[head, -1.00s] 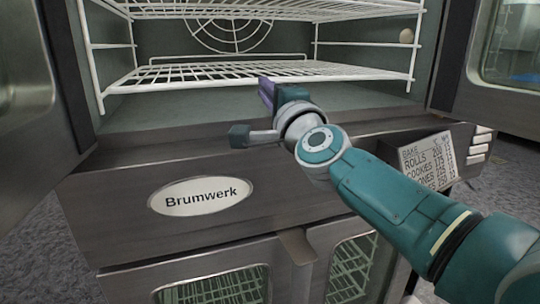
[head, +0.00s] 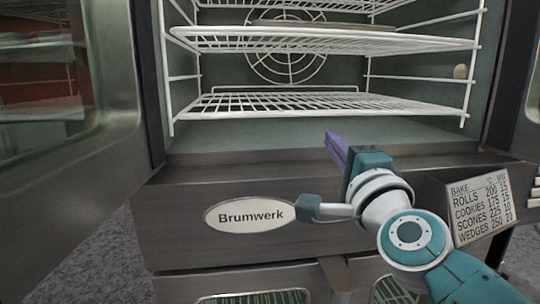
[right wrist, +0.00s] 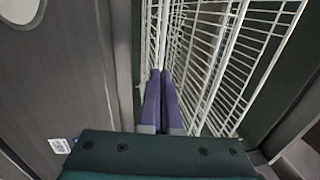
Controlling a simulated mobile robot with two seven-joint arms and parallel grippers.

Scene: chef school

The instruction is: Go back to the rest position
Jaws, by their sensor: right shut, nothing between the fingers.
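My right gripper (head: 337,149) is in front of the open oven, at the height of its lower front edge. Its purple fingers point toward the cavity, below the lowest rack. In the right wrist view the two fingers (right wrist: 161,100) lie side by side, shut with nothing between them. My right arm comes in from the lower right of the head view. My left gripper is not in view.
The oven's white wire racks (head: 290,104) fill the cavity, and they also show in the right wrist view (right wrist: 215,60). An open oven door (head: 105,130) stands at the left. A baking chart (head: 481,208) is at the right, and an oval Brumwerk label (head: 250,215) is on the front panel.

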